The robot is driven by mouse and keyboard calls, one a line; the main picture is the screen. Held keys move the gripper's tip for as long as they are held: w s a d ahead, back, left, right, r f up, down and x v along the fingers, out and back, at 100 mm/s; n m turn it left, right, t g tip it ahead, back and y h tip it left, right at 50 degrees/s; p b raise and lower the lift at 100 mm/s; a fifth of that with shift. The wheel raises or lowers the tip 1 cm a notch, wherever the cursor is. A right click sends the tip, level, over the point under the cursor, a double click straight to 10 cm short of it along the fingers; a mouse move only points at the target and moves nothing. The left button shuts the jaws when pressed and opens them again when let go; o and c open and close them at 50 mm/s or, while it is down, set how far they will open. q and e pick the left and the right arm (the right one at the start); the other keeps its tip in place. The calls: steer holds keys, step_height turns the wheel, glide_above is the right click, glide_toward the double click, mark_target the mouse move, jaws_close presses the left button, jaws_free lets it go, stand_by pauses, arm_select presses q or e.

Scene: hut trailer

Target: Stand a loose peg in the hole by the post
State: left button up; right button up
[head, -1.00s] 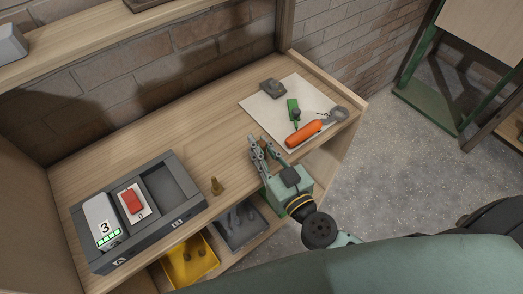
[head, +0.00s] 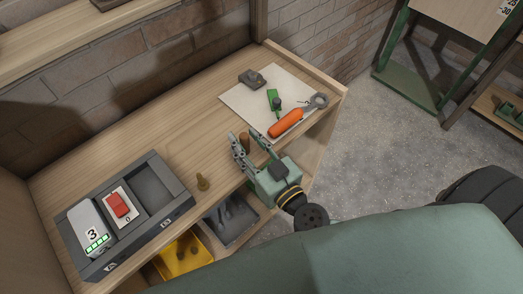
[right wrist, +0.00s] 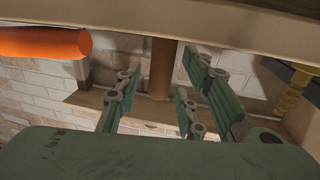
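A brown upright cylinder (head: 244,141), which looks like a wooden peg or post, stands near the front edge of the wooden worktop (head: 150,130). My right gripper (head: 241,147) is open at it. In the right wrist view, the brown cylinder (right wrist: 162,70) shows between the spread green fingers (right wrist: 160,105); I cannot tell whether they touch it. No hole can be made out. My left gripper is out of view.
An orange-handled tool (head: 286,123), a green piece (head: 273,99) and a grey block (head: 252,78) lie on or by a pale sheet (head: 240,100). A grey tray unit (head: 152,240) with a red switch stands left. Below are a yellow bin (head: 205,260) and a grey bin (head: 240,236).

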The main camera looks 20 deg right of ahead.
steer(key=s+d+b, duration=0.2)
steer(key=s, duration=0.8)
steer(key=shift+s, duration=0.35)
